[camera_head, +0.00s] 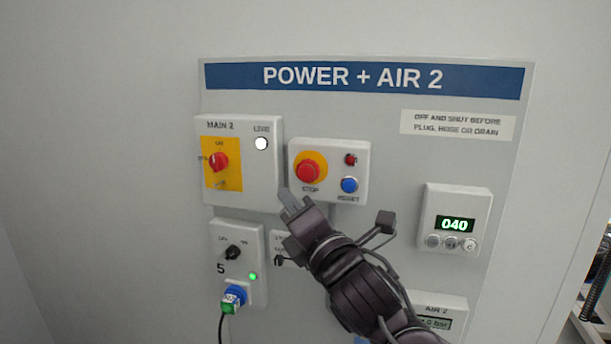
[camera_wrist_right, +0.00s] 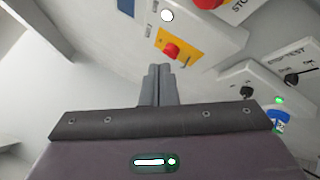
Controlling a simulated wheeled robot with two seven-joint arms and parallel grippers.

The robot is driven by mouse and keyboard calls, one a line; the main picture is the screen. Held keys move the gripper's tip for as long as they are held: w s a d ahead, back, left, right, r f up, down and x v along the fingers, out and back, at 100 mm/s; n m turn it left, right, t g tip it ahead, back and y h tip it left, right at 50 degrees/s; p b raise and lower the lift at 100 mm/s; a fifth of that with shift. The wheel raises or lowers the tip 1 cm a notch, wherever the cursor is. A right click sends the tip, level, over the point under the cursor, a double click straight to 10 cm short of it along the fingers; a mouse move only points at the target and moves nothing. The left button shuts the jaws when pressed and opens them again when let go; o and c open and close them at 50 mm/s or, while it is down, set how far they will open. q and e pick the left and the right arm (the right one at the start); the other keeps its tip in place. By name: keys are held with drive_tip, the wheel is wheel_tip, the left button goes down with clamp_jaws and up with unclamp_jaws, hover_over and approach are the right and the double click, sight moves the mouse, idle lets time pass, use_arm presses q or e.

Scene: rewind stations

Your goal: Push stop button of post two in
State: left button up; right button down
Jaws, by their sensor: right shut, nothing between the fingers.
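The red STOP button (camera_head: 308,172) sits on a yellow disc on a pale box of the POWER + AIR 2 panel. It also shows in part at the top edge of the right wrist view (camera_wrist_right: 208,3). My right gripper (camera_head: 288,196) is shut and empty, its fingertips a little below and left of the button, apart from it in the picture. The fingers also show in the right wrist view (camera_wrist_right: 158,72). How far they are from the panel is hard to tell. My left gripper is not in view.
Left of the stop box is the MAIN 2 box with a red rotary switch (camera_head: 218,161) and a lit white LIVE lamp (camera_head: 261,144). A blue RESET button (camera_head: 349,185) and a small red one (camera_head: 351,160) are right of STOP. A green-blue plug (camera_head: 234,297) hangs lower left.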

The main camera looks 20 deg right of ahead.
sight(306, 173)
drive_tip(key=shift+w, duration=0.1)
drive_tip(key=w+d+p, duration=0.4)
drive_tip(key=w+d, duration=0.1)
drive_tip(key=w, duration=0.2)
idle(0.4)
drive_tip(key=shift+w, duration=0.2)
idle(1.8)
drive_tip(key=shift+w+d, duration=0.2)
drive_tip(key=shift+w, duration=0.05)
